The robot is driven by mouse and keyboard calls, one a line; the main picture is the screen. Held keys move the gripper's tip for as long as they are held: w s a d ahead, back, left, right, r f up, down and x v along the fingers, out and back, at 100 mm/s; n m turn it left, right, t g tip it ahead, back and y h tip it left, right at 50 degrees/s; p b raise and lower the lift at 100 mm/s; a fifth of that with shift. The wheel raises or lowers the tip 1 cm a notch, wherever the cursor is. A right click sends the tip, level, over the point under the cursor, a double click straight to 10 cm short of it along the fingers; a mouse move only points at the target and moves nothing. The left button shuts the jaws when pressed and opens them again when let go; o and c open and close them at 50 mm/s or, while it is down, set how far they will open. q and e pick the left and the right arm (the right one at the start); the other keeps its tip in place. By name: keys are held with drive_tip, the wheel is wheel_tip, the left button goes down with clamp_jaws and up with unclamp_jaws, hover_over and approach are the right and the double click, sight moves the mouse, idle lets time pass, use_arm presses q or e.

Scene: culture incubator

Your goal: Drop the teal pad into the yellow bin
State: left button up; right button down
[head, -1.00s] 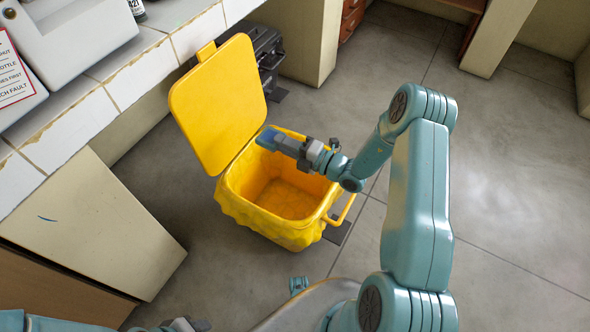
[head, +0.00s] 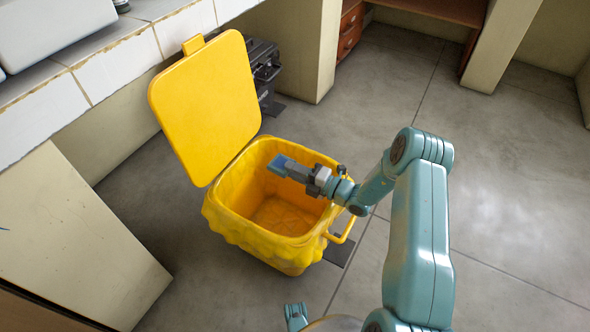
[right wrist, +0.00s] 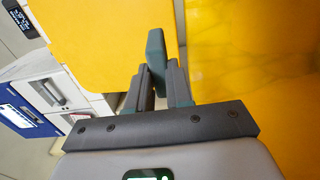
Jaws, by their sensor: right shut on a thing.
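The yellow bin (head: 262,244) stands on the floor with its lid (head: 208,105) swung up and open on the left. My right gripper (head: 296,171) is over the bin's open mouth, reaching in from the right. It is shut on the teal pad (head: 276,163), which looks blue-teal in the head view. In the right wrist view the teal pad (right wrist: 155,50) sticks out past the two fingertips of the right gripper (right wrist: 161,75), with yellow bin surfaces around it. The bin's floor shows bare below.
A tiled counter (head: 118,62) runs along the left, above a pale cabinet panel (head: 75,240). A dark machine (head: 263,65) sits on the floor behind the lid. The grey floor (head: 510,190) on the right is clear.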

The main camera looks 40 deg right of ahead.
drive_tip(key=c, duration=0.9)
unclamp_jaws()
drive_tip(key=shift+c, duration=0.2)
drive_tip(key=shift+s, duration=0.1)
drive_tip(key=p+v, duration=0.4)
drive_tip(key=v, duration=1.2)
drive_tip(key=shift+s, duration=0.1)
